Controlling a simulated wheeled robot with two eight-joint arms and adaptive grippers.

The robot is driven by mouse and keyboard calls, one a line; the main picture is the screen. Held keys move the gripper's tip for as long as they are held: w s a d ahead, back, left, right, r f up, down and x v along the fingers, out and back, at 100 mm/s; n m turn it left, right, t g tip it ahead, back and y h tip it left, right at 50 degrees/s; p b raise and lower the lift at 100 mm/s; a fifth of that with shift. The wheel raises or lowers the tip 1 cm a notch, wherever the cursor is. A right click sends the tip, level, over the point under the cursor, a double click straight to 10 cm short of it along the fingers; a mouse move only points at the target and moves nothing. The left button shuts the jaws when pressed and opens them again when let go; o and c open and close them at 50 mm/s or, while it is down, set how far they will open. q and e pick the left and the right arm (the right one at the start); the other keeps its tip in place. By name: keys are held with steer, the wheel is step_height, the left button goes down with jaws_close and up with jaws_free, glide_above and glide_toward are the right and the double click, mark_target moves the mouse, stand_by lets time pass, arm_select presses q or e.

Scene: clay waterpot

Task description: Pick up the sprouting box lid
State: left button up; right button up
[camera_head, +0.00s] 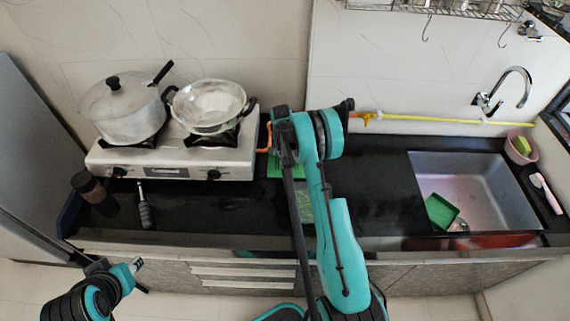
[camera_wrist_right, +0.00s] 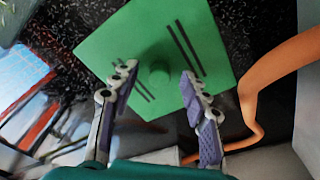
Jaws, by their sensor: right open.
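The sprouting box lid is a flat green square (camera_wrist_right: 150,50) with dark slots and a round knob in its middle. It lies on the dark counter in the right wrist view. In the head view only green parts of it (camera_head: 277,170) show beside my right arm, which covers the rest. My right gripper (camera_wrist_right: 158,80) is open above the lid, with one finger on each side of the knob in that view. The fingers do not appear to grip it. My left gripper (camera_head: 132,266) is low at the left, in front of the counter and far from the lid; its finger opening is unclear.
An orange hose (camera_wrist_right: 275,75) runs close beside the lid. A stove (camera_head: 170,160) with a pot (camera_head: 122,112) and a pan (camera_head: 209,105) stands left of it. The sink (camera_head: 490,190) at the right holds a green tray (camera_head: 440,211). The counter before the sink is clear.

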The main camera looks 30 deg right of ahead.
mark_target(294, 168)
steer(key=shift+a+r, duration=0.1)
jaws_close()
steer(key=shift+r, duration=0.1)
steer(key=shift+r, duration=0.55)
steer(key=s, duration=0.4)
steer(key=shift+d+p, duration=0.35)
step_height(294, 168, up, 13)
steer(key=p, duration=0.2)
steer(key=s+a+f+b, duration=0.1)
steer(key=s+b, duration=0.4)
steer(key=s, duration=0.4)
steer(key=s+a+f+b, duration=0.1)
steer(key=s+a+b, duration=0.1)
steer(key=s+b, duration=0.3)
steer(key=s, duration=0.4)
steer(key=shift+s+a, duration=0.25)
steer(key=shift+a, duration=0.05)
